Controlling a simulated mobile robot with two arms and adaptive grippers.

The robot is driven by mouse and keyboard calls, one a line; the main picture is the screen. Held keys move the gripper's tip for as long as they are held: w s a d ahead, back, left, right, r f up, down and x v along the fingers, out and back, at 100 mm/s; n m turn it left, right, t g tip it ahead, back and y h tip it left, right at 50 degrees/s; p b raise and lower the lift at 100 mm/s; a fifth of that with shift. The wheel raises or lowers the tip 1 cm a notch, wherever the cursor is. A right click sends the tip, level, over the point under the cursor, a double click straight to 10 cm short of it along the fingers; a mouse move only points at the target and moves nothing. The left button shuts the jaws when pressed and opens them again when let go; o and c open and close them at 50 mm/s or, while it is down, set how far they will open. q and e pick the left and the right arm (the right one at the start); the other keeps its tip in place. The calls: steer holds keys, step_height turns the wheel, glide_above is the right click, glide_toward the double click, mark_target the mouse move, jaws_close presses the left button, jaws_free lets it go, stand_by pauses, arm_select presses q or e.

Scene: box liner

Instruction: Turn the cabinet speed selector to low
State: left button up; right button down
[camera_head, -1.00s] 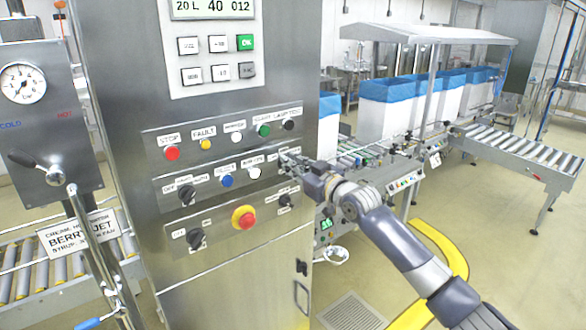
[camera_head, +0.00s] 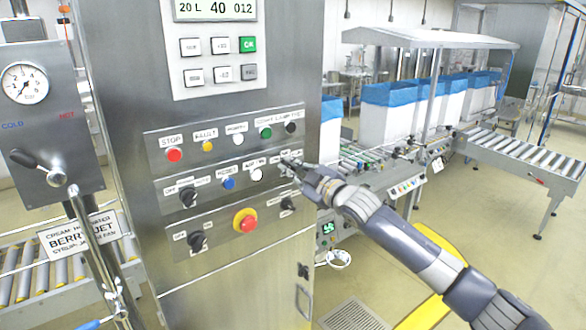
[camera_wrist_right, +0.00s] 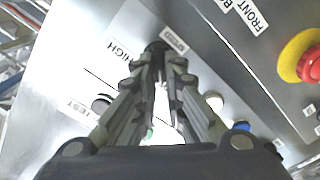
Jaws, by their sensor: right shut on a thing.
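The cabinet speed selector (camera_wrist_right: 154,46) is a small dark knob at the far end of my fingers in the right wrist view. A "HIGH" label (camera_wrist_right: 119,49) and a partly readable "SPEED" label (camera_wrist_right: 174,39) flank it. Which way the knob's pointer faces is hidden. My left gripper is not in view.
A red-and-yellow emergency button (camera_head: 245,221) sits below and left of the gripper. A blue button (camera_head: 228,184), a white button (camera_head: 256,175) and a black switch (camera_head: 188,197) share the middle row. Another selector (camera_head: 288,204) sits just below. A roller conveyor (camera_head: 520,155) stands at right.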

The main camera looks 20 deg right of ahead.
steer(key=shift+f, duration=0.1)
stand_by(0.3)
steer(key=c, duration=1.7)
jaws_free()
steer(key=v, duration=1.2)
